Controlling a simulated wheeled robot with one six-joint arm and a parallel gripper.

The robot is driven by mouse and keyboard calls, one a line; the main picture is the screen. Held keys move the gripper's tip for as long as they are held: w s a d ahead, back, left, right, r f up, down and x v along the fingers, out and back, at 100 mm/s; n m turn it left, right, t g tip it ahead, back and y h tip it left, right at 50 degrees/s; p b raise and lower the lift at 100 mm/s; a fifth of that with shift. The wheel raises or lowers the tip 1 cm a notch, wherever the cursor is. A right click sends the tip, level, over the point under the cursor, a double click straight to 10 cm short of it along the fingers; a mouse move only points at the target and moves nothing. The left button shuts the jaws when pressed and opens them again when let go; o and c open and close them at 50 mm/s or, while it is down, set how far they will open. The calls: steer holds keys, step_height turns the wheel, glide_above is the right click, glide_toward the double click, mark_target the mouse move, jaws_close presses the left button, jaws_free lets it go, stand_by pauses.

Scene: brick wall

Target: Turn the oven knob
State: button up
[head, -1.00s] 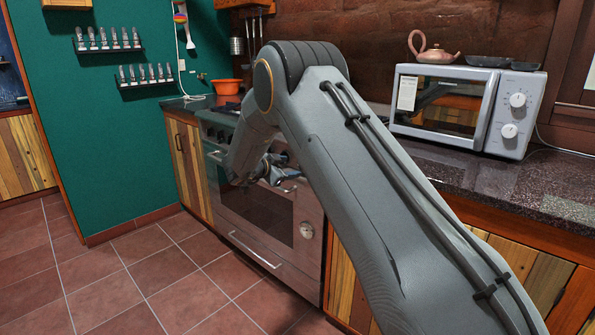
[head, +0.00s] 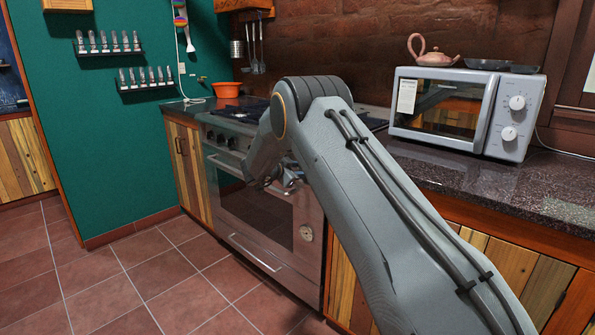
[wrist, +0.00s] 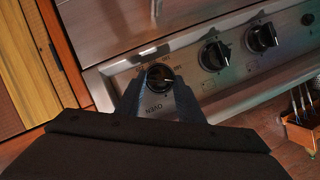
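The oven (head: 262,213) stands below the counter, with its control panel (head: 228,140) along the top front edge. In the wrist view the panel carries black knobs, two of them clear to the right: a middle knob (wrist: 214,55) and a right knob (wrist: 262,38). A third knob (wrist: 159,78) lies between the fingers of my gripper (wrist: 160,88). The fingers are apart, one on each side of this knob; I cannot tell whether they touch it. In the head view my gripper (head: 290,178) is at the oven front, partly hidden by my arm.
A microwave (head: 465,108) with a teapot (head: 432,52) on top stands on the dark counter (head: 510,193) at right. An orange bowl (head: 227,89) sits at the back left. The tiled floor (head: 150,275) before the oven is clear.

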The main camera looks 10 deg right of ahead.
steer(key=c, duration=0.4)
steer(key=shift+f, duration=0.1)
steer(key=shift+s+d+f+m+t+b, duration=0.15)
steer(key=shift+m+t+b, duration=0.65)
steer(key=shift+m+b, duration=0.75)
steer(key=shift+a+f+m+t+b, duration=0.15)
steer(key=shift+m+t+b, duration=0.65)
steer(key=shift+m+b, duration=0.8)
steer(key=shift+s+d+f+m+t+b, duration=0.1)
steer(key=shift+d+f+m+t+b, duration=0.1)
steer(key=shift+m+t+b, duration=1)
steer(key=shift+m+g+b, duration=0.45)
steer(key=shift+g, duration=0.05)
steer(key=o, duration=1)
steer(key=shift+o, duration=0.2)
